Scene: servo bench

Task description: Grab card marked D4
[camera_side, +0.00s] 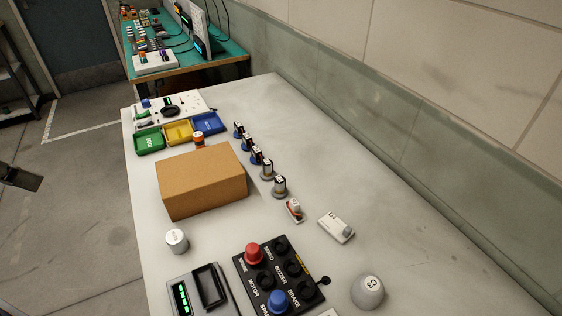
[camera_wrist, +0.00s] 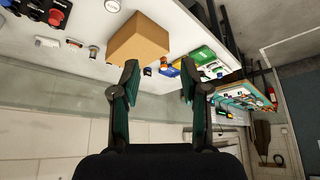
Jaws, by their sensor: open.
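Several small upright pieces with pale faces stand in a row right of the cardboard box, the nearest one (camera_side: 279,186) on a grey round base and the farthest one (camera_side: 238,129) on a blue base. They may be card holders, but I cannot tell. My gripper (camera_wrist: 160,75) is open and empty in the wrist view, its two dark-green fingers spread wide, high and away from the bench. A dark part of my arm seems to show at the left edge of the side view.
A cardboard box (camera_side: 203,184) stands mid-bench and also shows in the wrist view (camera_wrist: 139,40). Green (camera_side: 149,140), yellow (camera_side: 179,132) and blue (camera_side: 208,123) trays lie behind it. A black button panel (camera_side: 269,300) and grey dome (camera_side: 368,291) are in front.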

